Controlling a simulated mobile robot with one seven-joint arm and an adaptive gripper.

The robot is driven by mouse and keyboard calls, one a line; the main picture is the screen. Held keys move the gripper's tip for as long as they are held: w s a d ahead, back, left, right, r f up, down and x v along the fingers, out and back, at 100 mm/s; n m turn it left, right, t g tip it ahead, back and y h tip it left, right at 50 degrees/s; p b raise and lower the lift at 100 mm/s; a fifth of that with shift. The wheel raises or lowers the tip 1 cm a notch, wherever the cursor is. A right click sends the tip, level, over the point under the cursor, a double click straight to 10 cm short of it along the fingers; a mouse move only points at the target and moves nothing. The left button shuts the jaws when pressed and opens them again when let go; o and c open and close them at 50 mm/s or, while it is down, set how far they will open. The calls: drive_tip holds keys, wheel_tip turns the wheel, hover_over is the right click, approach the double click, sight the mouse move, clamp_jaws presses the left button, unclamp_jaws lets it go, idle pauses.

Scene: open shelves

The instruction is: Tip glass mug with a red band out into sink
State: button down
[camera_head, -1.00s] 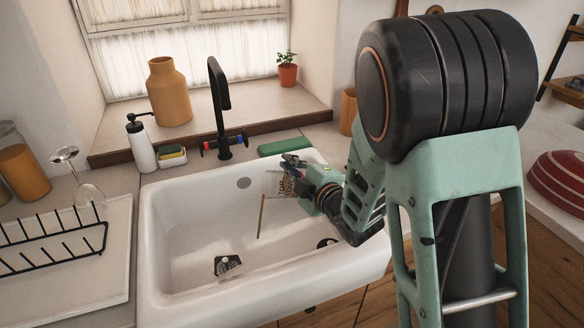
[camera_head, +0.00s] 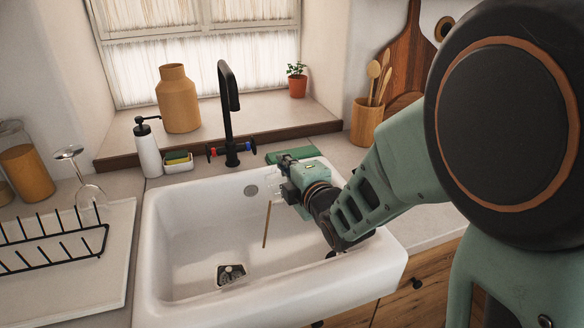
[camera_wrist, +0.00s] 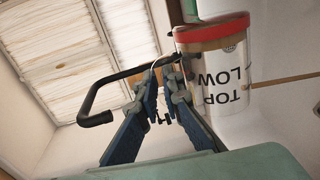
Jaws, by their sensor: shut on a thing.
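The clear glass mug with a red band (camera_wrist: 213,70) shows large in the wrist view, its lettering upside down there. My gripper (camera_wrist: 162,88) is shut on its glass side handle. In the head view the mug (camera_head: 275,188) is small and faint, tilted over the right part of the white sink (camera_head: 185,235), partly hidden by my gripper (camera_head: 287,172). A thin brown stream (camera_head: 267,225) runs down from it into the basin. It also shows in the wrist view (camera_wrist: 285,79). How much liquid is left inside cannot be told.
A black tap (camera_head: 226,110) stands behind the sink. A soap bottle (camera_head: 147,150) and sponge holder (camera_head: 178,161) are at the back left. A green cloth (camera_head: 292,153) lies at the back rim. A drying rack (camera_head: 50,245) and wine glass (camera_head: 88,185) are left.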

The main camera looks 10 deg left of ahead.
sight(272, 176)
drive_tip(key=shift+s+a+r+n+t+b, duration=0.2)
drive_tip(key=shift+s+a+n+b, duration=0.15)
drive_tip(key=shift+a+n+b, duration=0.2)
drive_tip(key=shift+s+a+r+n+t+b, duration=0.15)
drive_tip(key=shift+s+a+n+b, duration=0.15)
drive_tip(key=shift+a+n+b, duration=0.25)
drive_tip(key=shift+s+a+r+n+h, duration=0.1)
drive_tip(key=shift+s+a+n+h, duration=0.2)
drive_tip(key=shift+n+h, duration=0.1)
drive_tip(key=shift+b, duration=0.35)
drive_tip(key=d+m+b, duration=0.1)
drive_tip(key=b, duration=0.1)
drive_tip(key=w+d+b, duration=0.1)
drive_tip(key=shift+w+f+m+b, duration=0.1)
drive_tip(key=shift+f+m+b, duration=0.2)
drive_tip(key=shift+m+b, duration=0.1)
drive_tip(key=shift+w+d+m+y+b, duration=0.25)
drive_tip(key=shift+d+m+y+b, duration=0.15)
drive_tip(key=shift+m, duration=0.1)
drive_tip(key=shift+w, duration=0.1)
